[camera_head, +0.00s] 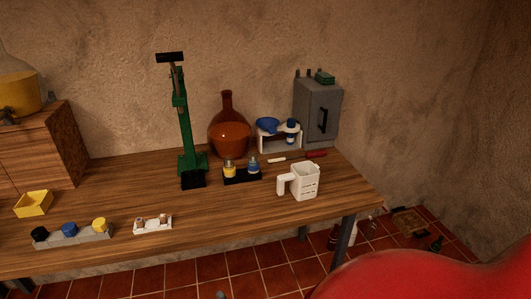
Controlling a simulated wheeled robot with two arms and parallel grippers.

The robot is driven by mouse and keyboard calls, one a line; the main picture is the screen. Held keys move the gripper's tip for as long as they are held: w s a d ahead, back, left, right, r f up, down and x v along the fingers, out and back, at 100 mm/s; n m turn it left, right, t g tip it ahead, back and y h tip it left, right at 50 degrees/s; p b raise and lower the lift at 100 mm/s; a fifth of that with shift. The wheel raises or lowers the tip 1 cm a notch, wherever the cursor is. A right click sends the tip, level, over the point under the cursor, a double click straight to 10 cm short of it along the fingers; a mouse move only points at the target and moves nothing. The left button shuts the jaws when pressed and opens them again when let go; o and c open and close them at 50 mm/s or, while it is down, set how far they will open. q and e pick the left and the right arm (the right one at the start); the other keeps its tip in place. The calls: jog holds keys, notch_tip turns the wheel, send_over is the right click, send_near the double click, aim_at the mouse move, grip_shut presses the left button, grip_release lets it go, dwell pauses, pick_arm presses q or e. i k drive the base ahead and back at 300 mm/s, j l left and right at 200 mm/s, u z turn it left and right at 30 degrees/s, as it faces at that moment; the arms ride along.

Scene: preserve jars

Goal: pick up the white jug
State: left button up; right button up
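The white jug (304,181) stands upright near the right end of the wooden table (225,213), with its handle toward the left. It has slot-like marks on its side and nothing touches it visibly. Neither of my grippers shows in the head view, so their state and distance from the jug cannot be seen.
Behind the jug are a black holder (242,177) with small jars, a brown flask (229,130), a green press (184,120) and a grey cabinet (317,112). A large red shape (430,276) fills the lower right. Table front of the jug is clear.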

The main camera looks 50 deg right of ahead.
aim_at(304, 177)
jog(key=z, duration=1.7)
